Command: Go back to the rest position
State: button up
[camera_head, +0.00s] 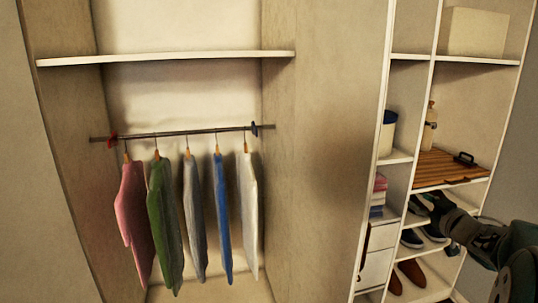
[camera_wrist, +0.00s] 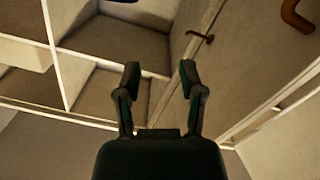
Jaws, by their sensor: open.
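My gripper (camera_wrist: 160,80) shows in the wrist view with its two dark fingers apart and nothing between them. Beyond the fingers are pale shelf compartments and a panel with a brown handle (camera_wrist: 200,37). In the head view, part of my arm shows at the lower right, in front of the shelf unit, and I cannot make out the fingertips there.
An open wardrobe at left has a rail (camera_head: 180,133) with several hanging garments, among them a pink one (camera_head: 133,215) and a blue one (camera_head: 222,215). The shelf unit at right holds a white box (camera_head: 473,31), a wooden board (camera_head: 448,167), and brown shoes (camera_head: 411,272).

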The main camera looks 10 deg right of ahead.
jog(key=s+a+r+m+g+h, duration=0.2)
jog(key=a+m+h, duration=0.1)
jog(key=a, duration=0.3)
jog(key=s+a+r+m+g+h, duration=0.1)
jog(key=s+a+r+m+h, duration=0.15)
jog(key=a, duration=0.35)
jog(key=s+a+f+g+y, duration=0.2)
jog(key=s+a+f+g, duration=0.2)
jog(key=s+a, duration=0.5)
jog(key=s+a+f+g+y, duration=0.2)
jog(key=s+a+f+g, duration=0.2)
jog(key=s+a+f, duration=0.5)
jog(key=s+a, duration=0.1)
jog(key=s, duration=0.4)
jog(key=shift+a+g, duration=0.2)
jog(key=shift+g, duration=0.2)
